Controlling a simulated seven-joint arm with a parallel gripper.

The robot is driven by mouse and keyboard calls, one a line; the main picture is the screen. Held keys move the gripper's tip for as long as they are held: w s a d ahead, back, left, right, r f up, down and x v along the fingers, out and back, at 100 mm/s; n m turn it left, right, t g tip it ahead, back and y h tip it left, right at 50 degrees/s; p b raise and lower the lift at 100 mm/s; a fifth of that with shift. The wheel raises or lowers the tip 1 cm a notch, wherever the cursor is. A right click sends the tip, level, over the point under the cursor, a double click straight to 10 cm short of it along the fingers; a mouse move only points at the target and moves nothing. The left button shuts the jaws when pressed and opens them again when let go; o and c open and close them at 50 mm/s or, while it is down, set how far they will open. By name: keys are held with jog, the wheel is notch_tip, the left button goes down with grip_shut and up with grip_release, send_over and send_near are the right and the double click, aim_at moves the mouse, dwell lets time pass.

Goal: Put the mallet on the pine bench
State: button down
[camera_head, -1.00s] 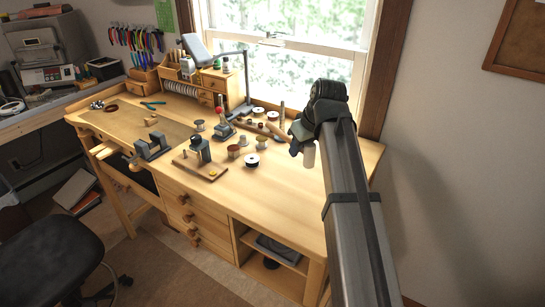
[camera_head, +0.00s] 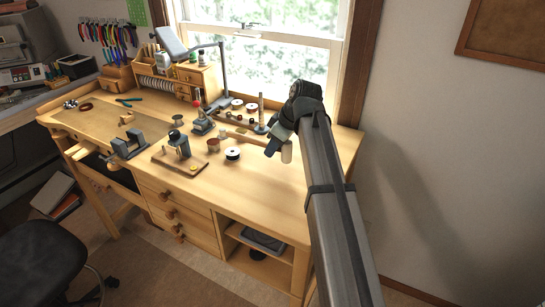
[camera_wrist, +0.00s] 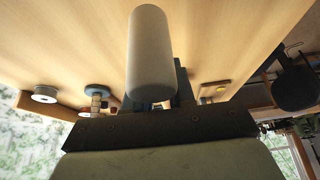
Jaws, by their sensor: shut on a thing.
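My gripper (camera_head: 277,140) is shut on the mallet. The mallet's pale, rounded cylindrical end (camera_head: 287,153) shows below the jaws in the head view. It is large in the wrist view (camera_wrist: 150,55), projecting out between the jaws. A wooden bar, seemingly the handle, runs left from the gripper in the head view, partly hidden by it. The pine bench (camera_head: 265,188) lies under the gripper, and its bare top fills much of the wrist view. I cannot tell whether the mallet touches the bench top.
A black-and-white spool (camera_head: 232,154), a wooden block with a small tool (camera_head: 180,150), a vise (camera_head: 128,147) and a lamp (camera_head: 188,47) stand left of the gripper. The front right bench top is clear. A black stool (camera_head: 40,262) stands at front left.

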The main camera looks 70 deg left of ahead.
aim_at(290, 142)
jog(key=shift+f, duration=2)
jog(key=shift+f, duration=0.2)
jog(key=c, duration=0.9)
grip_release()
jog(key=shift+c, duration=0.2)
jog(key=v, duration=1.2)
jog(key=shift+r, duration=0.25)
